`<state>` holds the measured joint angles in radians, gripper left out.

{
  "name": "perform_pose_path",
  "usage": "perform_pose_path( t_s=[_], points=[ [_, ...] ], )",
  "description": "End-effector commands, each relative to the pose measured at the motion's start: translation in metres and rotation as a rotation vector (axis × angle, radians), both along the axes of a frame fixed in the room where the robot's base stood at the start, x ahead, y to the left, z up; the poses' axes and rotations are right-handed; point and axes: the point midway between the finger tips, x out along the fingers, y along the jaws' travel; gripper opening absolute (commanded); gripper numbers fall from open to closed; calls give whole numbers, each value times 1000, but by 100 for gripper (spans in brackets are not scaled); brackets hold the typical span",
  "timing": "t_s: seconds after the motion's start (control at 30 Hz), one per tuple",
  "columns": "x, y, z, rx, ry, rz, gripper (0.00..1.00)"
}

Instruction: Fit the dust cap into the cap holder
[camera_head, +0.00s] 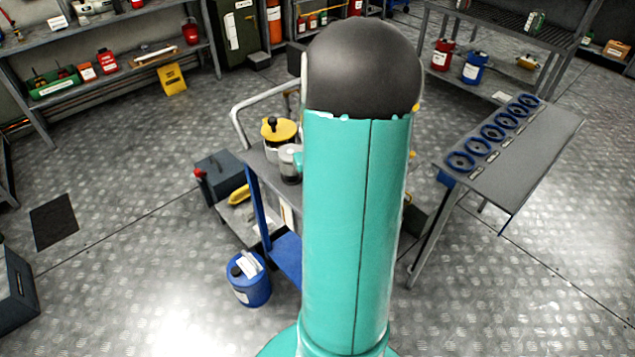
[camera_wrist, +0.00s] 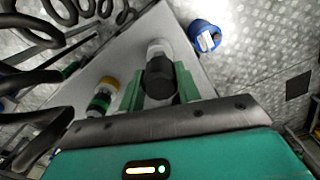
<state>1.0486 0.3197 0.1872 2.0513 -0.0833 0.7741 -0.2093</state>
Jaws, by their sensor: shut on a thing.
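In the wrist view, my gripper (camera_wrist: 160,78) has its two green fingers on either side of a black rounded piece (camera_wrist: 160,84), likely the dust cap, and is shut on it. A pale grey cylindrical part (camera_wrist: 158,47) shows just beyond the black piece, over a grey tabletop; I cannot tell whether they touch. Left of the fingers is a fitting with yellow and green bands (camera_wrist: 103,95). I cannot single out the cap holder with certainty. In the head view, my arm hides the gripper and the piece; a pale cylinder (camera_head: 290,163) shows beside the arm on a cart.
Black coiled hoses (camera_wrist: 60,12) crowd the left of the wrist view. A yellow-topped container (camera_head: 279,133) stands on the cart. A blue can (camera_head: 248,280) is on the floor. A side table (camera_head: 530,150) at right carries several blue rings. Floor at left is mostly open.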

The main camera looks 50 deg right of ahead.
Motion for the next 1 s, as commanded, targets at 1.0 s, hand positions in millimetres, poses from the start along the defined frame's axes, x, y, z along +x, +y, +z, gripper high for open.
perform_pose_path(
  t_s=[1.0],
  points=[
    [0, 0, -18, 1, 1, 1, 8]
  ],
)
